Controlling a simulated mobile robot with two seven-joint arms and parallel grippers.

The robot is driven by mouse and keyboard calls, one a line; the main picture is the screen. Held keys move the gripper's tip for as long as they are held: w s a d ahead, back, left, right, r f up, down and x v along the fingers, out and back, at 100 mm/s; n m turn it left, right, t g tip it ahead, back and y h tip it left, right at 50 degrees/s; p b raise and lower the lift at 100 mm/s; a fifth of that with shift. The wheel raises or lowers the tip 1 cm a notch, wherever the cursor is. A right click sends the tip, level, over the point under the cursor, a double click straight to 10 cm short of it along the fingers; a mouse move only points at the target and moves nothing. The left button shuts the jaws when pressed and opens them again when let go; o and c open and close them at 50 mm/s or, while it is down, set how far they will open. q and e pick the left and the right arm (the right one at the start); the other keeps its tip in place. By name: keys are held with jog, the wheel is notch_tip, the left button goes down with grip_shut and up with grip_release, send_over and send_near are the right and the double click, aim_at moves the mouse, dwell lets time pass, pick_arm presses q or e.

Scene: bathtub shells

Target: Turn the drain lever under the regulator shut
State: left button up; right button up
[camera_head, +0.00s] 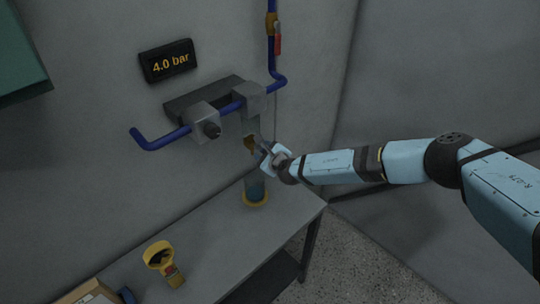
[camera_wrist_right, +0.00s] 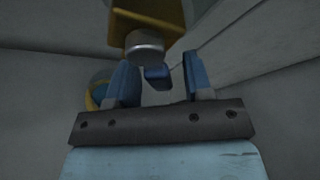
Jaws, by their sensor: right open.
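The regulator (camera_head: 256,98) is a grey block on the blue wall pipe, with a grey bowl hanging below it. Brass-coloured drain fitting (camera_head: 249,142) shows under the bowl, partly hidden by my right gripper (camera_head: 264,152). In the right wrist view, the brass body (camera_wrist_right: 150,22) has a round grey end (camera_wrist_right: 144,47), and a short blue piece (camera_wrist_right: 158,76), possibly the drain lever, shows beyond my right gripper (camera_wrist_right: 161,82). The two blue fingers are apart, one on each side of that piece. I cannot tell whether they touch it. My left gripper is not in view.
A yellow-rimmed container (camera_head: 255,200) stands on the grey table (camera_head: 215,250) below the gripper. A yellow tool (camera_head: 160,259) lies nearer the front. A display (camera_head: 167,61) reads 4.0 bar. A red handle (camera_head: 278,44) is on the upper pipe.

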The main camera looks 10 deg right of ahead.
jog(key=b+v, duration=0.1)
jog(key=v, duration=1.2)
jog(key=shift+s+r, duration=0.15)
jog(key=shift+s, duration=0.1)
jog(key=shift+d, duration=0.15)
jog(key=shift+c, duration=0.2)
